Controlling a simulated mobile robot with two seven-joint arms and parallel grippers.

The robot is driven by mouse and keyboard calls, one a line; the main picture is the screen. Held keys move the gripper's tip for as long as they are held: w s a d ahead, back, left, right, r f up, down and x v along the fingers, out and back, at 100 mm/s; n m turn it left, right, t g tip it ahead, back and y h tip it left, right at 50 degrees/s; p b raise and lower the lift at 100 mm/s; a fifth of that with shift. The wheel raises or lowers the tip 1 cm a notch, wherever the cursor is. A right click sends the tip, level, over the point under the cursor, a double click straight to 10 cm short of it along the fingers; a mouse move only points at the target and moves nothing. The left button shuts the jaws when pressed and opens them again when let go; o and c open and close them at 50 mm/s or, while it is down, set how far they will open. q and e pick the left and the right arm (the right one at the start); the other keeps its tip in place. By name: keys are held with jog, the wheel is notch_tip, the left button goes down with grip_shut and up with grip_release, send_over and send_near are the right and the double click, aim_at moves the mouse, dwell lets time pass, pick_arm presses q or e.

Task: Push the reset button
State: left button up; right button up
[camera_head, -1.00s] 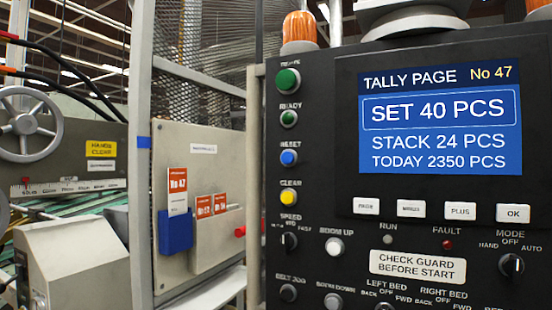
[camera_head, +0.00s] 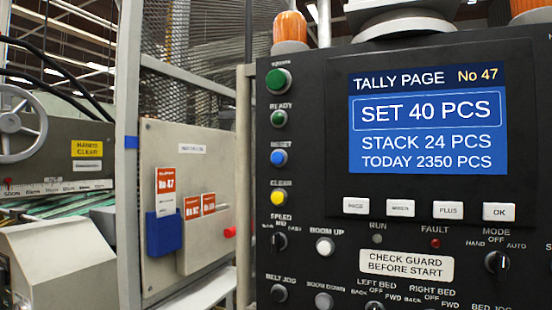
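The reset button (camera_head: 278,157) is a round blue button on the left column of the black control panel (camera_head: 315,215), under its "RESET" label. It sits below the green button (camera_head: 278,118) under the "READY" label and above the yellow button (camera_head: 278,198) under "CLEAR". A larger green button (camera_head: 278,80) is at the top of the column. Neither of my grippers is in view, and nothing touches or covers the reset button.
A blue screen (camera_head: 428,122) reads "SET 40 PCS". Below are white keys, a white "BOOM UP" button (camera_head: 324,246) and knobs. Left of the panel stand a grey post (camera_head: 130,150), a box with a blue card holder (camera_head: 163,235) and a handwheel (camera_head: 15,125). Space before the panel looks clear.

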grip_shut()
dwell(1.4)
